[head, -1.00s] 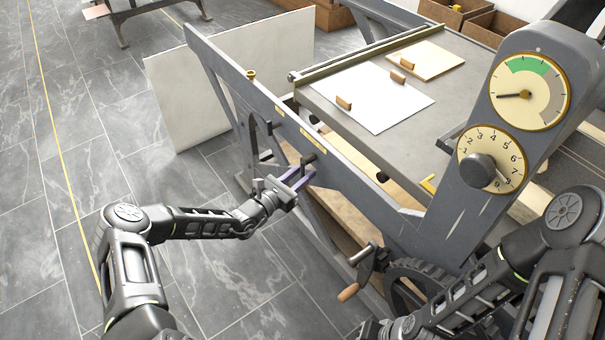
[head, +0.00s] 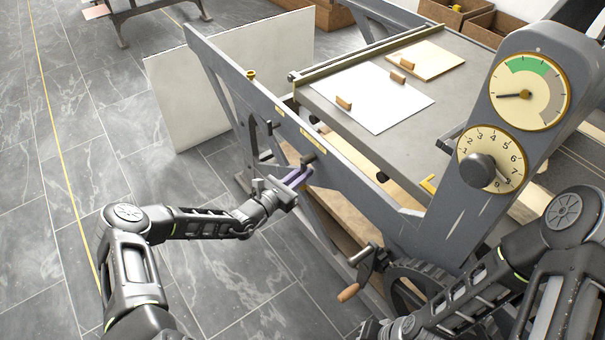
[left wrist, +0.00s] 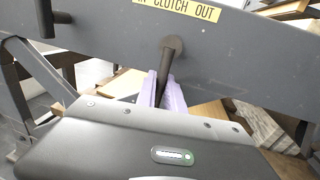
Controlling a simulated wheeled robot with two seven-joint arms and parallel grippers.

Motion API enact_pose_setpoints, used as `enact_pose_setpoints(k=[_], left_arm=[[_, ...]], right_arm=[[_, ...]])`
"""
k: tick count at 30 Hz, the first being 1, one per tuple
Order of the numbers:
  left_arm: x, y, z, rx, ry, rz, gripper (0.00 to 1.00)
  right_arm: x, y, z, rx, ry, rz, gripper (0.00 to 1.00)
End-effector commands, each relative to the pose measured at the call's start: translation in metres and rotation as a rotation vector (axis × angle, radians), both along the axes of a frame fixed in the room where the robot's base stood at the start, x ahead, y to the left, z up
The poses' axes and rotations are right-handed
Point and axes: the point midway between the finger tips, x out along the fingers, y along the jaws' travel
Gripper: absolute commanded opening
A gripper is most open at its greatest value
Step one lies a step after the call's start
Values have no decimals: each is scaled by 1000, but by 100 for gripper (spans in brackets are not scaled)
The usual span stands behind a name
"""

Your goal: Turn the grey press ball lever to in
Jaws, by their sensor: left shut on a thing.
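The press side beam (head: 345,183) is grey. On it a dark lever (head: 309,157) hangs from a round pivot. The left wrist view shows this lever (left wrist: 166,62) below a yellow plate (left wrist: 178,9) reading "IN CLUTCH OUT", leaning slightly left as it goes down. My left gripper (head: 301,177) is shut on the lever, with its purple fingers on both sides of it in the left wrist view (left wrist: 166,94). The lever's lower end is hidden by the fingers and hand, so I cannot see a ball.
Another dark handle (left wrist: 45,18) stands out from the beam to the left. A crank with a wooden grip (head: 348,292) and a gear wheel (head: 402,286) are at the lower middle. A white board (head: 190,90) leans behind the frame. The floor at left is clear.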

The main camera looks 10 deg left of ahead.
Motion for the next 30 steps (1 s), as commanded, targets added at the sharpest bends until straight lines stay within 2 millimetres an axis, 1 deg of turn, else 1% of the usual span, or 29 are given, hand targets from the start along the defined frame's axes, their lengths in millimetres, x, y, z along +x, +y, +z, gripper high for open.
enact_pose_setpoints(k=[20, 30], left_arm=[[0, 0, 0, 3, -1, 0, 0], [3, 4, 0, 68, -56, 1, 0]], right_arm=[[0, 0, 0, 0, 0, 0, 0], [0, 0, -1, 0, 0, 0, 0]])
